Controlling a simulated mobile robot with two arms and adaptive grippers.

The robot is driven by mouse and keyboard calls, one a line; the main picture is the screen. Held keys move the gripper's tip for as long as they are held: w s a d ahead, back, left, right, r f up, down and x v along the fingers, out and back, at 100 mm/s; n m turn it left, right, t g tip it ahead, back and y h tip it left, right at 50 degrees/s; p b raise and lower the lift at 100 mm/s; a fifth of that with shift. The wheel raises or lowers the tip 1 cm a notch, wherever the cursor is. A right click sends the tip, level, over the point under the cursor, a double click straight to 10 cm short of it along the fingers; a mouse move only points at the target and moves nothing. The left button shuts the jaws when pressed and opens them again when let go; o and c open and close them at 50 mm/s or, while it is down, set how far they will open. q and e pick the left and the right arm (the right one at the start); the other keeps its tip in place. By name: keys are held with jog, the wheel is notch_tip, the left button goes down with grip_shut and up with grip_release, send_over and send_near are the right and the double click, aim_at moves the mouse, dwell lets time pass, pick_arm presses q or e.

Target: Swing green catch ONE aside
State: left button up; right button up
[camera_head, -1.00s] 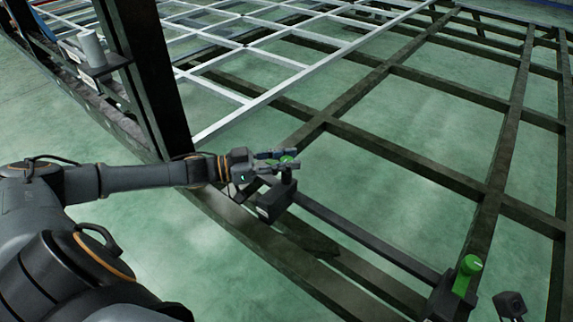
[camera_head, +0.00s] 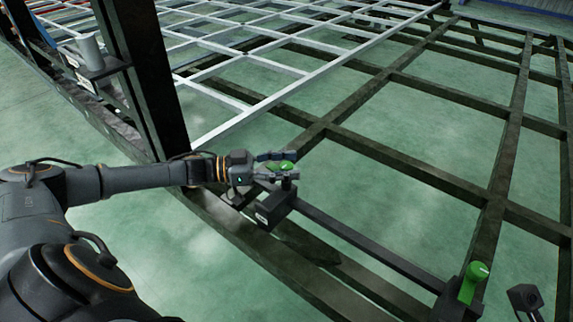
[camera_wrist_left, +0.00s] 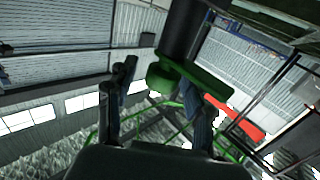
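A green catch (camera_head: 287,165) sits on top of a dark block (camera_head: 275,207) on the chassis frame. My left gripper (camera_head: 279,165) is at this catch, its two fingers apart with the green part between them. In the left wrist view the fingers stand apart, and the green catch (camera_wrist_left: 167,77) shows between them, nearer the right finger. I cannot tell whether a finger touches it. A second green catch (camera_head: 473,281) stands upright at the lower right, well away from the gripper. No label tells which catch is ONE. My right gripper is not in view.
A dark bar (camera_head: 365,243) runs between the two catches. Dark chassis beams (camera_head: 400,165) and a white grid frame (camera_head: 265,105) lie beyond. A thick dark post (camera_head: 145,75) stands behind my left arm. A small dark block (camera_head: 525,297) is at the lower right.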

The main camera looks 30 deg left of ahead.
pick_arm(q)
jog(key=shift+a, duration=0.1)
jog(key=v, duration=1.2)
dwell(0.4)
